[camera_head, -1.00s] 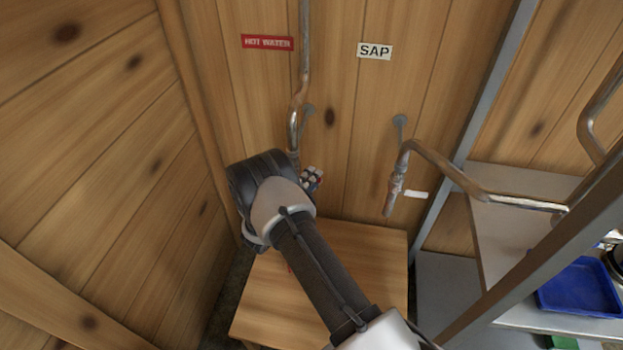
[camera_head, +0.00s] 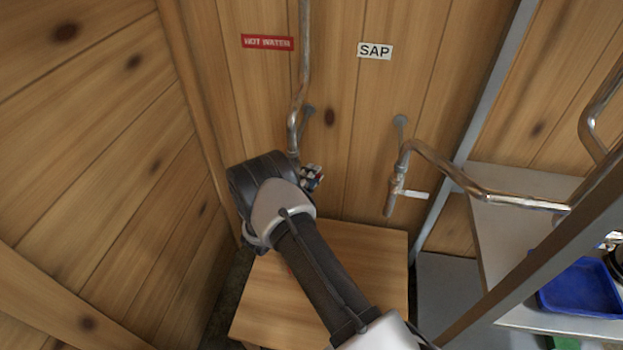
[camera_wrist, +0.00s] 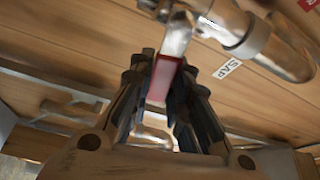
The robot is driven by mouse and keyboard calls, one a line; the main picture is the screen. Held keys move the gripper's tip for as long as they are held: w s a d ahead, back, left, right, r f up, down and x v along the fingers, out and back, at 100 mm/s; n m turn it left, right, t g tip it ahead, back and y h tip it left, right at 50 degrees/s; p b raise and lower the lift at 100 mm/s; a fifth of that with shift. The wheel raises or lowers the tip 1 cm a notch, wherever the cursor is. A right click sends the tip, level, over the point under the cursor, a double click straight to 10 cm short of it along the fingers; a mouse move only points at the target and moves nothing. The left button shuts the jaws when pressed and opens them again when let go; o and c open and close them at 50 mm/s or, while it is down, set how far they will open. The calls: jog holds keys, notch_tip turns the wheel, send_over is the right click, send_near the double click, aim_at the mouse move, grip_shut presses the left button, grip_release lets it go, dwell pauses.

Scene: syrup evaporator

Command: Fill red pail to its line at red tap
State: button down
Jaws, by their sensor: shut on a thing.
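My gripper (camera_head: 312,178) is at the tap on the left pipe under the red HOT WATER sign (camera_head: 267,42). In the wrist view my gripper (camera_wrist: 166,85) is shut on the red tap handle (camera_wrist: 161,78), which sits between its fingers below the metal valve (camera_wrist: 178,35). In the head view my arm and wrist hide most of this tap and its outlet. I cannot make out the red pail in either view. Only a tiny red speck shows beside my arm, above the wooden stand (camera_head: 375,260), and I cannot tell what it is.
The sap tap (camera_head: 393,190), with a pale lever, hangs right of my gripper under the SAP sign (camera_head: 374,51). A plank wall is close on the left. A metal post and shelf with a blue tray (camera_head: 580,290) stand on the right.

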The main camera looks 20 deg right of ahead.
jog(key=n, duration=0.1)
jog(key=r+n+t, duration=0.1)
jog(key=n, duration=0.1)
jog(key=r+n, duration=0.1)
jog(key=shift+w+a+r+n+t+h, duration=0.15)
jog(key=shift+w+a+n+t+h, duration=0.15)
jog(key=shift+a+n+t, duration=0.1)
jog(key=shift+w+a+r+n+t+b, duration=0.1)
jog(key=shift+a+r+n+t, duration=0.2)
jog(key=shift+n, duration=0.5)
jog(key=shift+w+a+r+n+t+b, duration=0.1)
jog(key=shift+w+a+r+n+t, duration=0.2)
jog(key=shift+n, duration=0.5)
jog(key=shift+s+a+r+n+t+b, duration=0.15)
jog(key=shift+n+t, duration=0.25)
jog(key=shift+n, duration=0.4)
jog(key=shift+w+d, duration=0.1)
jog(key=shift+w, duration=0.05)
jog(key=c, duration=1.5)
grip_release()
jog(key=v, duration=1.2)
jog(key=shift+r, duration=0.1)
